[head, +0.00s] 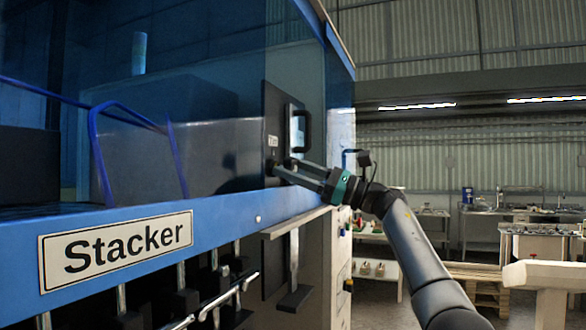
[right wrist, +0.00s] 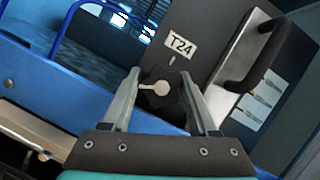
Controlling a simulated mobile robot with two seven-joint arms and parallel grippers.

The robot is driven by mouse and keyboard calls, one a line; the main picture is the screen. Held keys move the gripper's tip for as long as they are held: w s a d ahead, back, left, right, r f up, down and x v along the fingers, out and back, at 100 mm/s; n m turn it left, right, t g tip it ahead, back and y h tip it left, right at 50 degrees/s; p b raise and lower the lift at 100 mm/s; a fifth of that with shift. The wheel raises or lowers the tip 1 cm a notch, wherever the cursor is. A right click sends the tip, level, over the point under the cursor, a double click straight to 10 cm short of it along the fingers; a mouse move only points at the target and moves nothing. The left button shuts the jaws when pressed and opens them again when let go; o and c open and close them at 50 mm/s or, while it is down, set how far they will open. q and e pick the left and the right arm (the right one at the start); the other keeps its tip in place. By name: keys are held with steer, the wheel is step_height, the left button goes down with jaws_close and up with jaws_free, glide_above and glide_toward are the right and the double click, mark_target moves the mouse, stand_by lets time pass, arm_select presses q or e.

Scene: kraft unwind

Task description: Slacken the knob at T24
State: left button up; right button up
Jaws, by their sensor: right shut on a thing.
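The T24 label (right wrist: 181,46) is on a dark panel (right wrist: 205,22) of the machine; it also shows small in the head view (head: 272,141). Below the label is a dark knob with a pale pointer-shaped mark (right wrist: 156,89). My right gripper (right wrist: 159,82) has one finger on each side of the knob and is shut on it. In the head view my right gripper (head: 279,168) reaches the panel from the right, and its fingers largely hide the knob. My left gripper is not in view.
A black handle (head: 302,131) stands out from the panel, right of the label. A blue rail with a Stacker sign (head: 116,249) runs along the machine's front. Levers and rods (head: 215,300) hang below it. Benches (head: 540,240) stand far off at the right.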

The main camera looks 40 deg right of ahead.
steer(key=o, duration=0.9)
steer(key=shift+r, duration=0.2)
steer(key=o, duration=0.5)
steer(key=shift+w+a+f, duration=0.1)
steer(key=shift+w+f, duration=0.05)
steer(key=shift+w, duration=0.1)
steer(key=shift+c, duration=0.2)
steer(key=shift+s, duration=0.15)
steer(key=b+v, duration=0.6)
steer(key=v, duration=0.9)
steer(key=shift+f, duration=0.15)
